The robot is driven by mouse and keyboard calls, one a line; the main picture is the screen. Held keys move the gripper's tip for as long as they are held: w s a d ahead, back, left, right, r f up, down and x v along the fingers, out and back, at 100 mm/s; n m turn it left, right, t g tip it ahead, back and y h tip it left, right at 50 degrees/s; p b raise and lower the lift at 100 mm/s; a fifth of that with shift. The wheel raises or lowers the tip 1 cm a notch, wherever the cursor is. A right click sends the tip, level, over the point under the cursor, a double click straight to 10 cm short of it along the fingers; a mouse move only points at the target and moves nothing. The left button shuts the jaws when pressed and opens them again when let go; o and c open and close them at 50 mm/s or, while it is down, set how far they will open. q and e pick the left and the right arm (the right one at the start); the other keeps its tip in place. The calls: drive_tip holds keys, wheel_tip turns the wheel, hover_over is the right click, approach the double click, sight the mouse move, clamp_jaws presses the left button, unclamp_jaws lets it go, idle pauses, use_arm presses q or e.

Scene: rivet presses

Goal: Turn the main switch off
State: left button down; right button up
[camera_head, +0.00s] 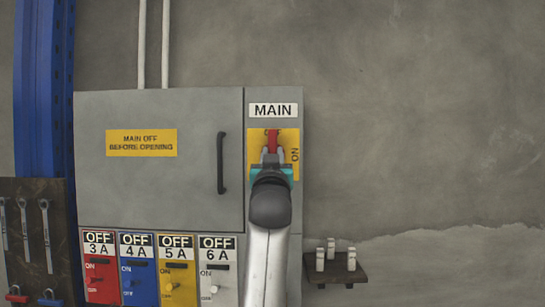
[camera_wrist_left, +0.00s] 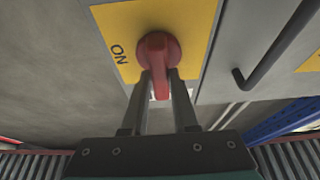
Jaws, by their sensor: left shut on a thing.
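The main switch is a red rotary handle (camera_head: 272,137) on a yellow plate (camera_head: 289,135) below the MAIN label (camera_head: 273,110). Its bar looks upright in the head view. The red handle (camera_wrist_left: 158,52) also shows in the left wrist view, on the yellow plate with the word ON beside it. My left gripper (camera_head: 271,156) is at the handle, with its two fingers (camera_wrist_left: 160,85) on either side of the red bar, shut on it. My arm hides the lower part of the plate. My right gripper is not in view.
The grey cabinet door (camera_head: 165,190) with a black handle (camera_head: 222,163) is left of the switch. Below are red, blue, yellow and white switch panels (camera_head: 178,285) marked OFF. A small shelf with white pieces (camera_head: 335,265) is at right. The wall above it is bare.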

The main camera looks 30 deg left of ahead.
use_arm(q)
drive_tip(key=c, duration=0.7)
unclamp_jaws()
drive_tip(key=b+v, duration=0.3)
drive_tip(key=v, duration=1.2)
drive_tip(key=shift+d+f, duration=0.1)
drive_tip(key=shift+f, duration=0.05)
